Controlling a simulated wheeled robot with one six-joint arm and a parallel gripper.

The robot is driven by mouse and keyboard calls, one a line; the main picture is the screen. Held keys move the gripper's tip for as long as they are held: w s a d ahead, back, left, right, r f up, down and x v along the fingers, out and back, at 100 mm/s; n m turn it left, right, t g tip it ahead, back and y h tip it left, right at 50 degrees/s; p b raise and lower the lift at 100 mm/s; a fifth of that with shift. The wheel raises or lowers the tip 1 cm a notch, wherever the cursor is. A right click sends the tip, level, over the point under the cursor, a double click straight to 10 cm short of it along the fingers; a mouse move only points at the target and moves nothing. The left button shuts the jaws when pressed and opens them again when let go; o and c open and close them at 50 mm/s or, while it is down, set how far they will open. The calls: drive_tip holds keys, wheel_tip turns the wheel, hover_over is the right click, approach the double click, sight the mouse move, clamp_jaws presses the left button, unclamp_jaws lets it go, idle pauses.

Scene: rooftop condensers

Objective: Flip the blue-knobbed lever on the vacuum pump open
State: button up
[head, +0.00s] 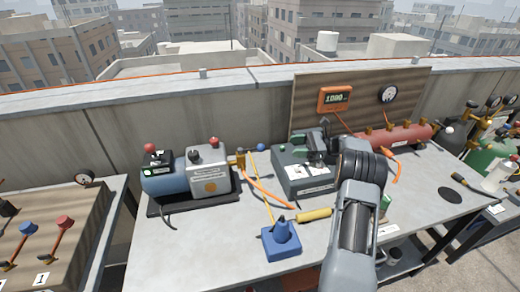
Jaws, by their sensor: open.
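The vacuum pump (208,182) stands on a dark base at the left of the grey bench, with a blue motor at its left end. A blue ball knob (261,147) shows just right of the pump's brass fitting (240,158). The lever's stem is too small to make out, so its exact angle is unclear. My gripper (318,146) is open above the grey box (298,179), right of the blue knob and apart from it.
Red (213,141) and black (194,157) knobs top the pump. The bench's front left is clear.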

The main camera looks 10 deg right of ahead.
sight(260, 147)
drive_tip(key=w+a, duration=0.1)
drive_tip(key=a, duration=0.7)
drive_tip(key=w+a+p, duration=0.1)
drive_tip(key=a, duration=0.4)
drive_tip(key=shift+w, duration=0.3)
drive_tip(key=shift+c, duration=0.4)
drive_tip(key=shift+a, duration=0.1)
clamp_jaws()
